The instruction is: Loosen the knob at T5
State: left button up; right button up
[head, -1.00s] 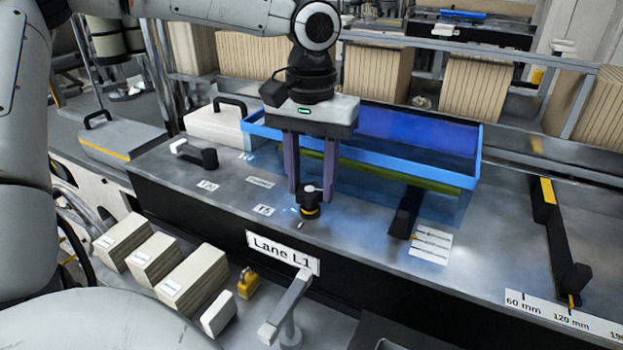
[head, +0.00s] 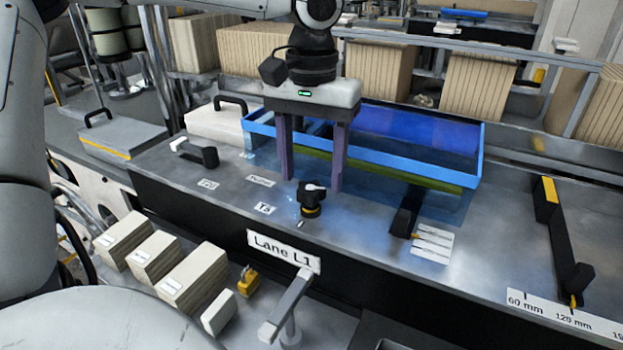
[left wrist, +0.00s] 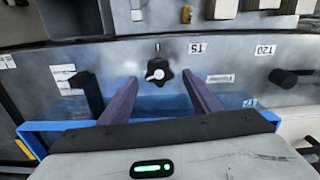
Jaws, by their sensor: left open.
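The black knob at T5 (head: 311,199) stands on the metal bench top next to the T5 label (head: 265,209). It has a white pointer on top and a yellow ring at its base. My left gripper (head: 311,188) is open and empty, its two purple fingers pointing down above and behind the knob. In the left wrist view the knob (left wrist: 157,71) lies ahead of and between the open fingertips (left wrist: 157,80), apart from both. My right gripper is not in view.
A blue tray (head: 400,165) stands close behind my gripper. A black handle (head: 197,152) at T20 is to the left, and a black lever (head: 405,213) to the right. The "Lane L1" sign (head: 284,251) is on the front face.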

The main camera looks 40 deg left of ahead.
aim_at(311, 186)
pick_arm(q)
notch_tip(311, 186, up, 8)
jog(key=shift+f, duration=0.1)
dwell(0.7)
